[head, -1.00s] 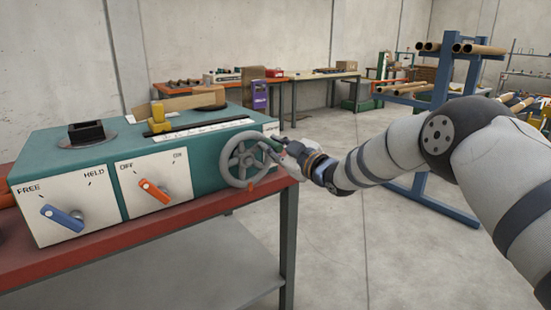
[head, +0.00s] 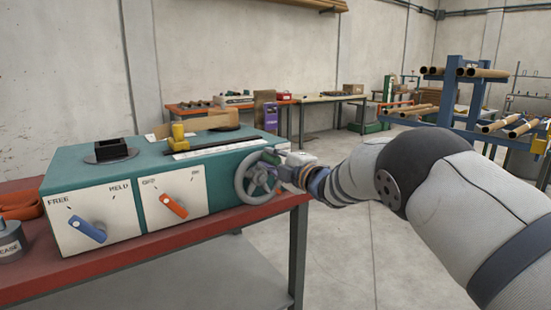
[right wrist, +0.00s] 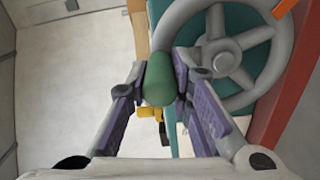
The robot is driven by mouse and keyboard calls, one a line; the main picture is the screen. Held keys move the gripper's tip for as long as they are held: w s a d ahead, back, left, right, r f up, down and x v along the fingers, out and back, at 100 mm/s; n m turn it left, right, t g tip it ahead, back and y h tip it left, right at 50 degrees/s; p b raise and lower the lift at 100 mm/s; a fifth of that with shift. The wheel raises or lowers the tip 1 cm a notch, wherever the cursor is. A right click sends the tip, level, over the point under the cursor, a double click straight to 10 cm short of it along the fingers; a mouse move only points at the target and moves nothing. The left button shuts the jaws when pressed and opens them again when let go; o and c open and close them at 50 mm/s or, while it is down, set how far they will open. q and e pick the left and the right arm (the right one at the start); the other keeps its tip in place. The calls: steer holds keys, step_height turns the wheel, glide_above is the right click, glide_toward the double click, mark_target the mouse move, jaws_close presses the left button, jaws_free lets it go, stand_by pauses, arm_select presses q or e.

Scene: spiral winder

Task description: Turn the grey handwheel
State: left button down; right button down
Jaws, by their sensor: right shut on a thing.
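The grey handwheel (head: 241,177) is on the right end of the teal machine's front. It has a thick rim and spokes, and its hub shows in the right wrist view (right wrist: 222,57). My right gripper (head: 277,158) is at the wheel's upper right side. In the right wrist view the gripper (right wrist: 160,80) has its two fingers shut on a green handle knob (right wrist: 159,78) beside the wheel's rim. The gripper covers part of the rim in the head view. My left gripper is not in view.
The teal machine (head: 70,167) stands on a red bench (head: 150,256). Its front carries a blue lever (head: 88,230) marked FREE and HELD and an orange lever (head: 173,206). A blue rack (head: 445,100) with tubes stands at right. The floor between is clear.

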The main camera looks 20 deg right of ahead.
steer(key=shift+a+n, duration=0.2)
steer(key=shift+n, duration=0.2)
stand_by(0.3)
steer(key=c, duration=1.4)
jaws_free()
steer(key=shift+s, duration=0.1)
steer(key=v, duration=1.2)
steer(key=shift+r, duration=0.1)
